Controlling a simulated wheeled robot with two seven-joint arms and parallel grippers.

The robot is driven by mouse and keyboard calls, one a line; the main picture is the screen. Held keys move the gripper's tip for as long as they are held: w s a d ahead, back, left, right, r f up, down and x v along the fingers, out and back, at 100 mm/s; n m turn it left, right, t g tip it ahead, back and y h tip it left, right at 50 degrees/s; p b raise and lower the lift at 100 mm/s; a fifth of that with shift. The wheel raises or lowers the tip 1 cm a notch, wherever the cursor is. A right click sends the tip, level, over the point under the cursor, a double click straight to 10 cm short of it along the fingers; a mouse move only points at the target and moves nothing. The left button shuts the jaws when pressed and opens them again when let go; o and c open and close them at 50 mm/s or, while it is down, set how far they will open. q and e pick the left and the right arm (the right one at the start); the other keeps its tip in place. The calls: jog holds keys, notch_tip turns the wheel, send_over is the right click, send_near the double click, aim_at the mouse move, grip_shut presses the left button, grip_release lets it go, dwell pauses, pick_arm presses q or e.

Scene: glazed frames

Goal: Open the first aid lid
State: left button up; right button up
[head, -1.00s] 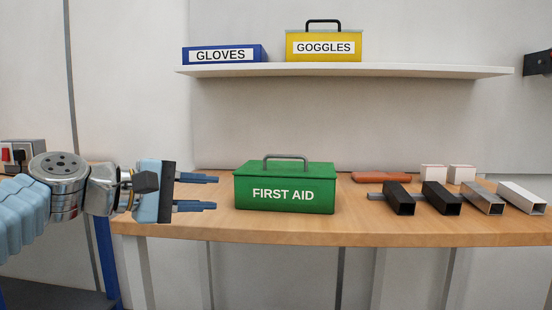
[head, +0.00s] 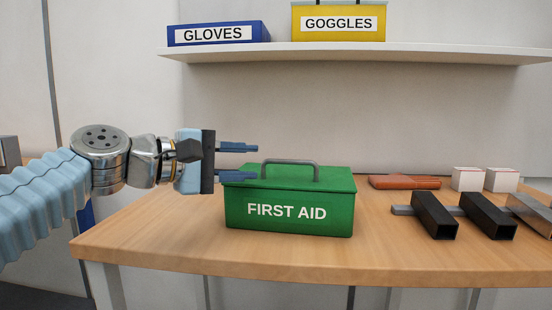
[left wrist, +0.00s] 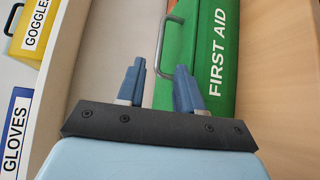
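The green first aid box (head: 289,212) stands upright on the wooden table, its lid (head: 335,181) closed. A grey bar handle (head: 290,162) rises from the lid. My left gripper (head: 257,161) is level at the box's left end, its blue fingers open and pointing right toward the handle. The lower finger is close to the lid's left edge; I cannot tell if it touches. In the left wrist view, the box (left wrist: 205,75) lies beyond the open fingers (left wrist: 160,67), and the handle (left wrist: 163,45) shows between and beyond their tips. My right gripper is not in view.
A white shelf (head: 400,54) above holds a blue gloves box (head: 219,33) and a yellow goggles box (head: 338,22). Right of the first aid box lie a brown item (head: 404,182), white boxes (head: 468,179) and black square tubes (head: 435,215). The table (head: 160,235) front left is clear.

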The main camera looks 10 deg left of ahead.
aim_at(284, 162)
pick_arm(q)
jog(key=p+x, duration=0.1)
jog(key=x, duration=0.6)
jog(key=shift+d, duration=0.1)
jog(key=shift+s, duration=0.1)
jog(key=shift+c, duration=0.3)
grip_shut()
dwell(0.8)
